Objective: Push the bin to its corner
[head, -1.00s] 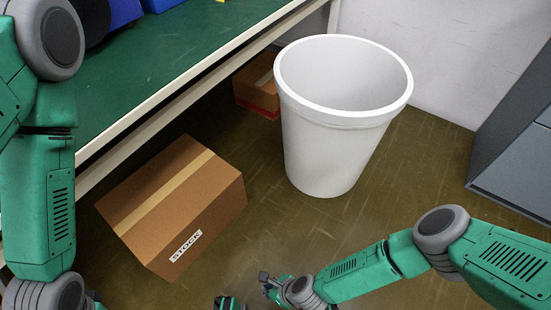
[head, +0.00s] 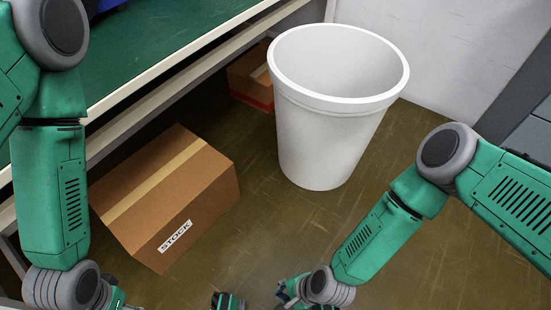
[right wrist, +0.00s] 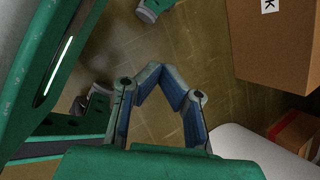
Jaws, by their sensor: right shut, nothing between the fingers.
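The white bin (head: 325,145) stands upright on the floor in the head view, right of the workbench, and looks empty. My right gripper (head: 282,290) is low in the head view, in front of the bin and apart from it. In the right wrist view its fingers (right wrist: 162,72) meet at the tips with nothing between them. A pale curved surface, likely the bin (right wrist: 240,143), shows at the lower right there.
A brown STOCK box (head: 165,205) lies on the floor left of the bin, beside the green-topped workbench (head: 160,50). A smaller brown box (head: 250,76) sits behind the bin under the bench. A pale wall (head: 450,55) and a grey cabinet (head: 530,140) bound the right. Open floor lies in front of the bin.

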